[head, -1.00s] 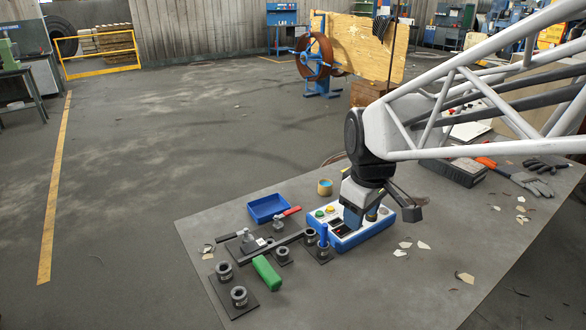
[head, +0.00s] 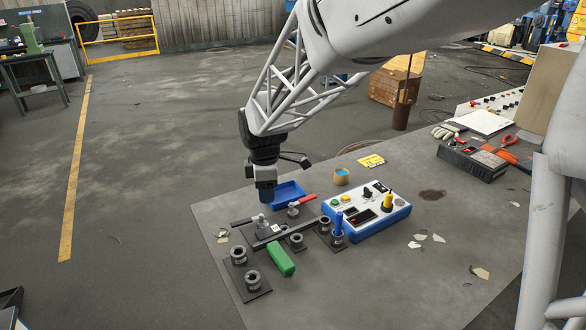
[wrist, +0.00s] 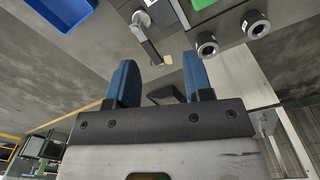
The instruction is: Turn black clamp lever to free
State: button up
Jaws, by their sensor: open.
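The black clamp lever (head: 241,221) sticks out to the left from a metal toggle clamp (head: 263,226) on a dark base plate in the head view. In the wrist view the clamp shows at the top, and its dark lever (wrist: 153,50) points down toward the space between my fingers. My gripper (head: 264,198) is just behind and above the clamp in the head view, pointing down. In the wrist view its two blue fingers (wrist: 160,82) are apart with nothing between them. The lever is ahead of the fingertips and appears apart from them.
A red-handled clamp (head: 303,201) and a blue tray (head: 289,191) are close to my gripper on the right. A green block (head: 280,259), dark ring fittings (head: 253,280) and a blue control box (head: 365,213) stand nearby. The table's left edge is close.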

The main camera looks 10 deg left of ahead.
aim_at(240, 221)
jog(key=a+f+n, duration=0.1)
jog(key=a, duration=0.2)
jog(key=a+f+n, duration=0.1)
jog(key=a, duration=0.1)
jog(key=a+f+n, duration=0.1)
jog(key=a+f, duration=0.1)
jog(key=a, duration=0.1)
jog(key=shift+a, duration=0.35)
jog(key=shift+f, duration=0.15)
jog(key=shift+f, duration=3.85)
grip_shut()
